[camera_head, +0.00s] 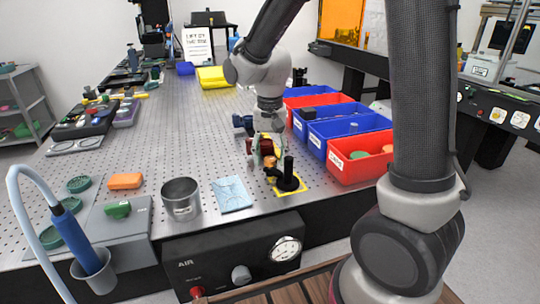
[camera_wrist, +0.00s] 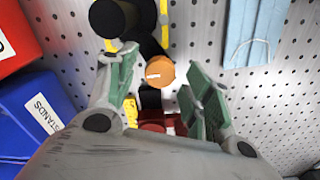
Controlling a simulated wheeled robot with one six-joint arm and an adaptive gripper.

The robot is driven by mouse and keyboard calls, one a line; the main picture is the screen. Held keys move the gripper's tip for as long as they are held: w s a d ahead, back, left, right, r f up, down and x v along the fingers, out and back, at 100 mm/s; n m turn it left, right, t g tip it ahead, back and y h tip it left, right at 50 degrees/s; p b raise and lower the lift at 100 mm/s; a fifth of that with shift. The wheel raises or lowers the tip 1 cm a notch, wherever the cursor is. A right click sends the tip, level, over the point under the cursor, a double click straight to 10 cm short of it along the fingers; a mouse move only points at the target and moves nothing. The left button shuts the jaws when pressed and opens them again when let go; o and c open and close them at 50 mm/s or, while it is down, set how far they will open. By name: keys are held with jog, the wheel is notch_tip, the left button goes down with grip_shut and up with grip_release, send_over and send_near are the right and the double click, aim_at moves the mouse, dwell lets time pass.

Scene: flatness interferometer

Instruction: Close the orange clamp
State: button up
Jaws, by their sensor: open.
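The orange clamp (camera_wrist: 160,72) shows in the wrist view as a round orange end with a small white mark, beside a black post (camera_wrist: 112,18). In the head view its orange part (camera_head: 271,176) is small and partly hidden by my gripper, beside the black post (camera_head: 288,170) on a yellow-outlined square. My gripper (camera_wrist: 157,62) is open, with its green-padded fingers on either side of the orange end. Contact cannot be told. A red part (camera_wrist: 153,127) shows lower between the fingers. In the head view my gripper (camera_head: 266,155) points down at the clamp.
Red and blue bins, the nearest red one (camera_head: 355,168), stand right of the clamp. The black air unit (camera_head: 235,262) is in front. The perforated table's middle is clear.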

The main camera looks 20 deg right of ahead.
notch_tip(320, 180, up, 12)
jog(key=shift+f, duration=0.25)
dwell(0.4)
jog(key=n, duration=0.5)
send_over(277, 172)
jog(key=s+d, duration=0.2)
jog(key=s, duration=0.1)
jog(key=shift+d+f, duration=0.1)
jog(key=shift+f, duration=0.5)
jog(key=s+d+r+t, duration=0.3)
jog(key=s+d+t, duration=0.1)
jog(key=s+d, duration=0.7)
jog(key=s, duration=0.3)
jog(key=shift+r+m, duration=0.4)
